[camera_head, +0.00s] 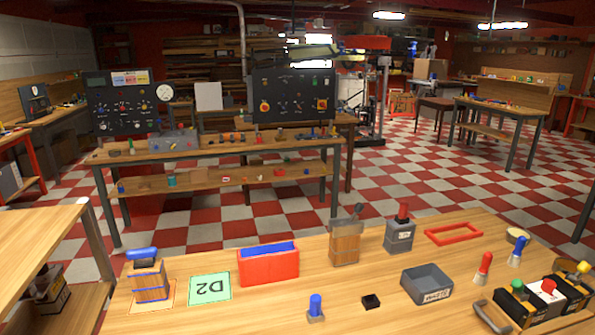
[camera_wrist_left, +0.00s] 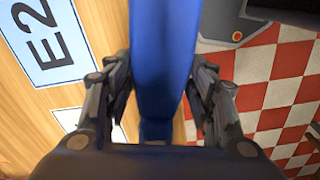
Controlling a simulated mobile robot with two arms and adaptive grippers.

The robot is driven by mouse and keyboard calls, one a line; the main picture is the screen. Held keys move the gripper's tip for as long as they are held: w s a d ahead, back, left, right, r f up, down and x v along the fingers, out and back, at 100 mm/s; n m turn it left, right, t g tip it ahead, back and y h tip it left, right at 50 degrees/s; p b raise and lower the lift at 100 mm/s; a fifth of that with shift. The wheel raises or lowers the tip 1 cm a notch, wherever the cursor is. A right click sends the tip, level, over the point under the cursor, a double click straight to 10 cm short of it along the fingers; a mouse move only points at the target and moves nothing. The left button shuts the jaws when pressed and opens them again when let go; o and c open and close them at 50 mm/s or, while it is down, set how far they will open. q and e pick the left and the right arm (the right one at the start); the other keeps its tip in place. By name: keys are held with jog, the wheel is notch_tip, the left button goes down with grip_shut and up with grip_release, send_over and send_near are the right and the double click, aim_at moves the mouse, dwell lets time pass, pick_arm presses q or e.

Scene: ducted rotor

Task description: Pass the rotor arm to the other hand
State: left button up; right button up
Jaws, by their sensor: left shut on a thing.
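In the left wrist view, my left gripper (camera_wrist_left: 162,92) has one finger on each side of a long blue bar (camera_wrist_left: 161,45) and is shut on it. The bar appears to be the rotor arm. It runs from the top edge down between the fingers, and its far ends are out of frame or hidden. In the head view neither gripper shows, and I cannot make out the rotor arm there. My right gripper is not in view.
A card marked E2 (camera_wrist_left: 45,40) lies on wood left of the bar; checkered floor (camera_wrist_left: 268,90) shows at right. The head view shows a wooden bench (camera_head: 240,308) with a D2 card (camera_head: 210,290), a red box (camera_head: 268,266), a grey tray (camera_head: 427,284) and a red frame (camera_head: 453,234).

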pick_arm(q)
jog(key=w+a+r+m, duration=0.2)
jog(key=r+m, duration=0.4)
jog(key=m, duration=0.3)
jog(key=w+a+r+m, duration=0.2)
jog(key=w+r+m, duration=0.2)
jog(key=m, duration=0.5)
jog(key=shift+w+a+r+m, duration=0.2)
jog(key=shift+w+r+m, duration=0.15)
jog(key=shift+r, duration=0.75)
